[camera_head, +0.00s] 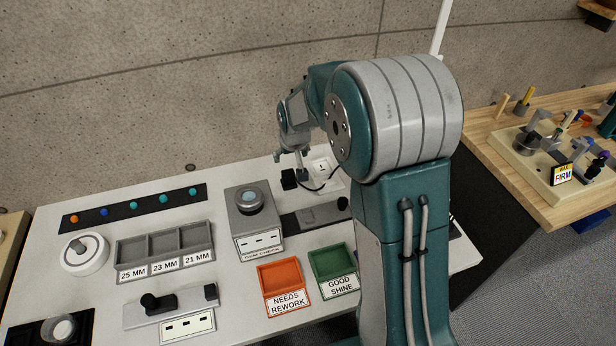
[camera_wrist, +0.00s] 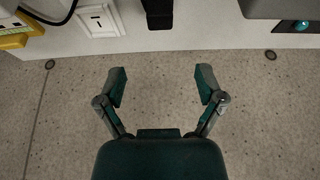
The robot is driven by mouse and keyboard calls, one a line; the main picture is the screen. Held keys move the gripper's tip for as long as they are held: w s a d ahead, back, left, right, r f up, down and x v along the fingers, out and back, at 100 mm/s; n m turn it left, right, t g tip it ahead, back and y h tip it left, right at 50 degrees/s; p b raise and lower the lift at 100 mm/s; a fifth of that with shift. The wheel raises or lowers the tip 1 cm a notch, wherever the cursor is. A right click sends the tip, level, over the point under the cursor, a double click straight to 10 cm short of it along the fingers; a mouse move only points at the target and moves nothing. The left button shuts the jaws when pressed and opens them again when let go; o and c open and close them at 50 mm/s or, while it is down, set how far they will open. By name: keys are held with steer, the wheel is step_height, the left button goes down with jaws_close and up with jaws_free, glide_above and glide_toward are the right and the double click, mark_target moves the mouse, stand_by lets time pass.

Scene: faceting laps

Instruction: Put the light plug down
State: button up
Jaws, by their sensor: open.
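The light plug appears to be the small black block (camera_head: 289,179) near the table's far edge, under my gripper (camera_head: 291,163) in the head view. A dark cable (camera_head: 316,189) curves close by on its right. In the wrist view a black block (camera_wrist: 158,14) shows at the top centre, beyond the fingertips and apart from them. My gripper (camera_wrist: 160,88) is open, with only wall seen between its fingers. A white socket plate (camera_wrist: 98,19) lies left of the block in the wrist view; a white socket (camera_head: 322,168) also shows right of it in the head view, partly hidden by my arm.
The white table (camera_head: 215,270) holds a grey box with a round knob (camera_head: 250,203), a three-part tray (camera_head: 165,245), an orange tray (camera_head: 280,277) and a green tray (camera_head: 333,263). The concrete wall (camera_head: 180,80) stands close behind. A wooden bench (camera_head: 490,140) is at right.

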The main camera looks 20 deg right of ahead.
steer(key=s+r, duration=1.4)
steer(key=s, duration=0.1)
steer(key=s+r+t, duration=0.1)
steer(key=s, duration=1.6)
steer(key=shift+r, duration=0.4)
